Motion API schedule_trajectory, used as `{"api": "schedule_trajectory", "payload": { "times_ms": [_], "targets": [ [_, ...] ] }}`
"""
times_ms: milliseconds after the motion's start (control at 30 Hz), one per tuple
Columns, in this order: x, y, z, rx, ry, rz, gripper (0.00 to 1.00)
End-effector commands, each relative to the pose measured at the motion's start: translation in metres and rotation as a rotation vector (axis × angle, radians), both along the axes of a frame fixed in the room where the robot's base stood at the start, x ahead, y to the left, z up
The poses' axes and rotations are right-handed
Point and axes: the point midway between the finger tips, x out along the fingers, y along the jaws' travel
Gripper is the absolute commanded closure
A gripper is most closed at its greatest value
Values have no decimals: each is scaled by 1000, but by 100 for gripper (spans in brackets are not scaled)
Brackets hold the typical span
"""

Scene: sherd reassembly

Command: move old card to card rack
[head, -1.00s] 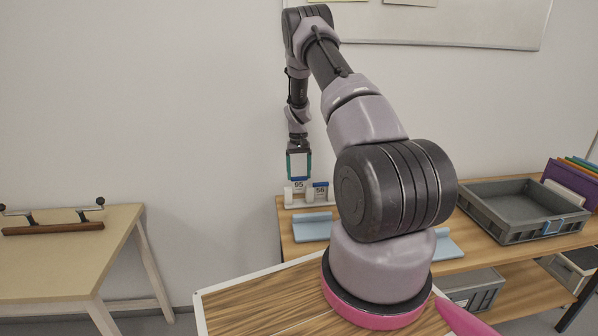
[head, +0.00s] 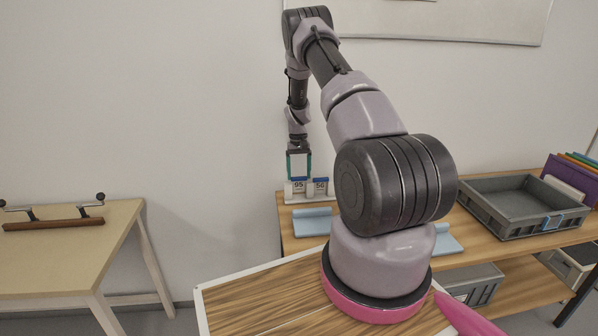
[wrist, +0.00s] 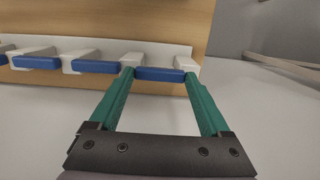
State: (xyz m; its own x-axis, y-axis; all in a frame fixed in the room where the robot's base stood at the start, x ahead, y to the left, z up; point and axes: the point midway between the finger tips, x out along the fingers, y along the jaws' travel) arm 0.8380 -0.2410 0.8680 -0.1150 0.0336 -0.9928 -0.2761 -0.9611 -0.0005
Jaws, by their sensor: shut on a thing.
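My gripper (head: 298,177) points straight down over the white card rack (head: 306,201) on the wooden shelf unit. Its green fingers are shut on a white card marked 95 (head: 298,187) with a blue top edge. In the wrist view, that card's blue edge (wrist: 160,75) spans the gap between the fingertips, between two white rack posts. The held card stands upright at the rack's left end, about level with a second blue-topped card marked 56 (head: 320,187). Whether its lower edge touches the rack floor is hidden.
More blue-topped cards (wrist: 97,67) stand in the rack beside the held one. A light blue holder (head: 313,223) lies in front of the rack. A grey tray (head: 500,218) sits at the right of the shelf. A separate table (head: 85,250) with a handled tool stands left.

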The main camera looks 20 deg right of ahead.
Motion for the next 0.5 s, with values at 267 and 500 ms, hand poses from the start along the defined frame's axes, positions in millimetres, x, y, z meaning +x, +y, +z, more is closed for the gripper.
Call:
{"api": "schedule_trajectory", "payload": {
  "times_ms": [267, 500],
  "targets": [
    [0, 0, -8, 0, 1, -1, 72],
    [0, 0, -7, 0, 1, -1, 0]
  ]
}}
